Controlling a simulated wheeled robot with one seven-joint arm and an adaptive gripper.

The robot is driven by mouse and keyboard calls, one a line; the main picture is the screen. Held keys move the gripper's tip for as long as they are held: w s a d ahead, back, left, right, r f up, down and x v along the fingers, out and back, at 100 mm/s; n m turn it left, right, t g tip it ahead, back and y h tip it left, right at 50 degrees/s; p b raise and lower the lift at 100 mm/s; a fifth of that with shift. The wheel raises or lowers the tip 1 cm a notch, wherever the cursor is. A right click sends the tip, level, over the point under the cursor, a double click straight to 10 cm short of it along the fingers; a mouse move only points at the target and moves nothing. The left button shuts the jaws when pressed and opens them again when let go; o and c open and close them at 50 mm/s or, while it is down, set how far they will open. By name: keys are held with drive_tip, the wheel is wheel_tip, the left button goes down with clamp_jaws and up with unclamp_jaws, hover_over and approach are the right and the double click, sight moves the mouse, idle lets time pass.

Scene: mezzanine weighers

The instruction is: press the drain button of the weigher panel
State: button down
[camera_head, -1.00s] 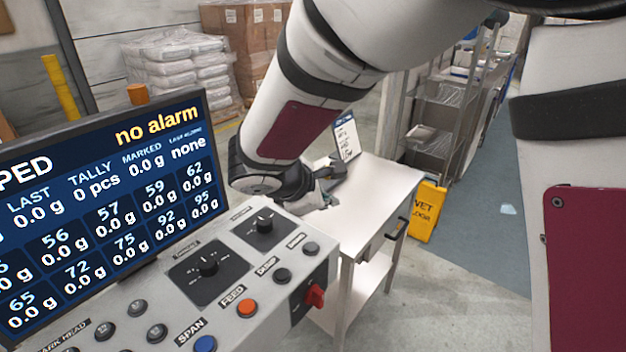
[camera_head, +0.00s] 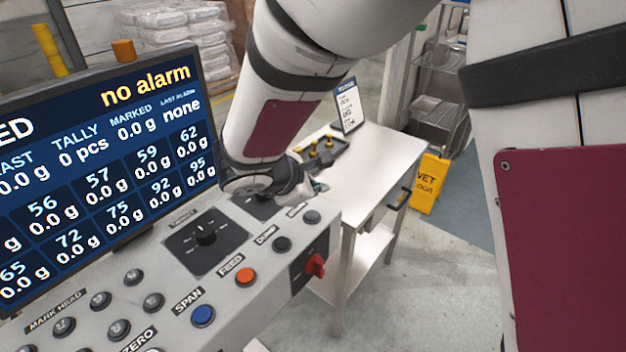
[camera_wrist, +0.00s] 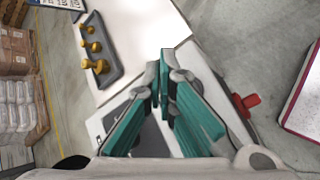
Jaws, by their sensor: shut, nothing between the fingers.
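The weigher panel (camera_head: 205,262) is a grey sloping console with a row of buttons along its right side. These are blue SPAN (camera_head: 203,315), orange FEED (camera_head: 246,276) and black DUMP (camera_head: 282,244). My gripper (camera_head: 317,187) is shut and empty at the panel's far right end, just beyond that button in the picture. I cannot tell its height. In the wrist view my gripper's teal fingers (camera_wrist: 161,75) are together; no button shows clearly there.
A red switch (camera_head: 316,265) sticks out of the panel's end face. Rotary knobs (camera_head: 205,234) stand on top, beside the screen (camera_head: 110,160). A white table (camera_head: 385,160) behind holds a dark tray of brass weights (camera_wrist: 118,70) and a card. A yellow floor sign (camera_head: 429,183) stands right.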

sight(314, 217)
drive_tip(key=shift+f+b, duration=1.25)
drive_tip(key=shift+f, duration=0.85)
drive_tip(key=shift+f, duration=0.1)
drive_tip(key=shift+f+b, duration=0.3)
drive_tip(key=shift+b, duration=0.2)
drive_tip(key=shift+f+b, duration=0.4)
idle(0.5)
idle(0.3)
drive_tip(key=shift+r+p, duration=0.55)
drive_tip(key=shift+r, duration=0.3)
drive_tip(key=shift+r+p, duration=1.6)
drive_tip(key=shift+r, duration=0.9)
